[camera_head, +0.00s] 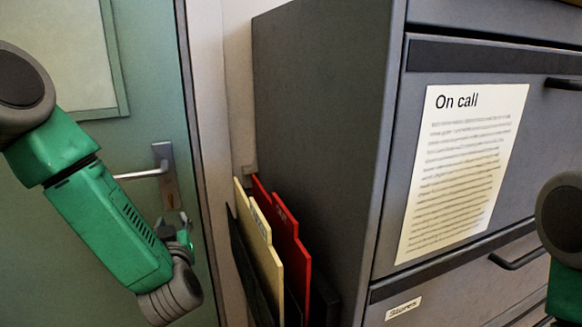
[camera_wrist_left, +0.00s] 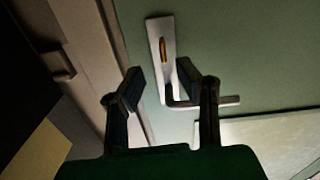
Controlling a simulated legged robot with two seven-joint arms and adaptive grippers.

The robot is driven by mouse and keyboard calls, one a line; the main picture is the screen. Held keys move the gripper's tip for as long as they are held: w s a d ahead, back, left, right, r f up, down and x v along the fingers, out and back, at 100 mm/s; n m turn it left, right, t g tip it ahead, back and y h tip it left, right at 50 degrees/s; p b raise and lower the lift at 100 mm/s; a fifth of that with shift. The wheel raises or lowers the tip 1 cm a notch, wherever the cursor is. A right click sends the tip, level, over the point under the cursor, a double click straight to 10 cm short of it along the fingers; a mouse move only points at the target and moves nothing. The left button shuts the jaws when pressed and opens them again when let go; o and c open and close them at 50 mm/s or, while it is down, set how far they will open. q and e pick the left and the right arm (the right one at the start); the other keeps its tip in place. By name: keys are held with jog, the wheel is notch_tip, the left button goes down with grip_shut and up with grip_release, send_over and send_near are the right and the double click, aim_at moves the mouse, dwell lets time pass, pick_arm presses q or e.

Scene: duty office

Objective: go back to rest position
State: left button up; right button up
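My left arm (camera_head: 105,220) comes in from the left, and my left gripper (camera_head: 183,226) is in front of the green door, just below the metal door handle (camera_head: 146,174). In the left wrist view the two fingers of the left gripper (camera_wrist_left: 160,76) are apart with nothing between them. The door handle (camera_wrist_left: 159,50) shows beyond the fingertips in that view, its lever pointing right. I cannot tell whether a finger touches it. Part of my right arm (camera_head: 562,225) shows at the right edge; its gripper is out of view.
The green door (camera_head: 60,265) fills the left side, with a pale panel (camera_head: 60,55) at its top. A grey cabinet (camera_head: 315,130) stands right, bearing an "On call" sheet (camera_head: 463,165). Cream (camera_head: 262,245) and red (camera_head: 290,240) folders stand between door and cabinet.

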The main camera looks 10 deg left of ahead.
pick_arm(q)
jog(key=s+d+f+m+g+h, duration=0.35)
jog(key=s+f, duration=0.35)
jog(key=f, duration=0.4)
jog(key=s+d+f+m+g+h, duration=0.2)
jog(key=s+d+f+h, duration=0.3)
jog(key=f, duration=0.5)
jog(key=s+a+f+m+g, duration=0.1)
jog(key=s+f+g, duration=0.3)
jog(key=s, duration=0.8)
jog(key=s+f+m+g, duration=0.1)
jog(key=s+f+g, duration=0.3)
jog(key=s, duration=0.8)
jog(key=shift+a+f+g+h, duration=0.3)
jog(key=shift+a+g+h, duration=0.05)
jog(key=shift+g, duration=0.2)
